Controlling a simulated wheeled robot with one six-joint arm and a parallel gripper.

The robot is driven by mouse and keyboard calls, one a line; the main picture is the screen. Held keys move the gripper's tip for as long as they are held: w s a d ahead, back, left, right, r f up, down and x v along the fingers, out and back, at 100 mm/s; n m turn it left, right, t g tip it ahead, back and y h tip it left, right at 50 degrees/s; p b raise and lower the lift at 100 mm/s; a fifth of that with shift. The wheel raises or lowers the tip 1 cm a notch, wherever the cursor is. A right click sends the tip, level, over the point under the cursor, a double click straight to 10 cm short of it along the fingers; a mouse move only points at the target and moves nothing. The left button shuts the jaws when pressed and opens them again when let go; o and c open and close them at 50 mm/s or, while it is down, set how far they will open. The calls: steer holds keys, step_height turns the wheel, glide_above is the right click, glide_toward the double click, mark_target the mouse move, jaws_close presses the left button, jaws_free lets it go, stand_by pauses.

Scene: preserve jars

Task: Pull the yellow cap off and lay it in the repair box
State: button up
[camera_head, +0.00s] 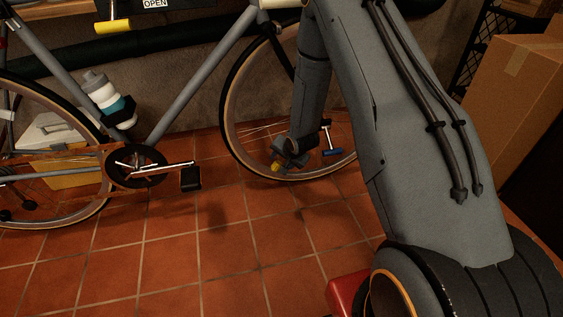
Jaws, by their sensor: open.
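A small yellow piece (276,167), which looks like the yellow cap, shows low at the front wheel's rim, right at my gripper. My gripper (284,162) reaches down beside the wheel and is open. I cannot tell whether its fingers stand around the cap or beside it. A red box-like thing (346,292) shows at the bottom edge, mostly hidden behind my arm. I cannot tell whether this is the repair box.
A grey bicycle (185,97) stands along the wall on the tiled floor (180,245), which is clear in front. A white box (45,131) is behind its rear wheel. A blue-ended metal piece (332,152) is right of my gripper. A cardboard box (508,88) stands right.

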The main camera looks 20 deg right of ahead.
mark_target(278, 163)
steer(key=shift+b+x, duration=0.65)
steer(key=shift+x, duration=0.95)
steer(key=shift+a, duration=0.1)
jaws_close()
steer(key=shift+r, duration=0.1)
steer(key=d+r+p, duration=0.1)
steer(key=p, duration=0.1)
steer(key=d+r+p, duration=0.1)
steer(key=r, duration=0.1)
steer(key=shift+d+r+p, duration=0.2)
steer(key=shift+r+p, duration=0.05)
steer(key=shift+p, duration=0.15)
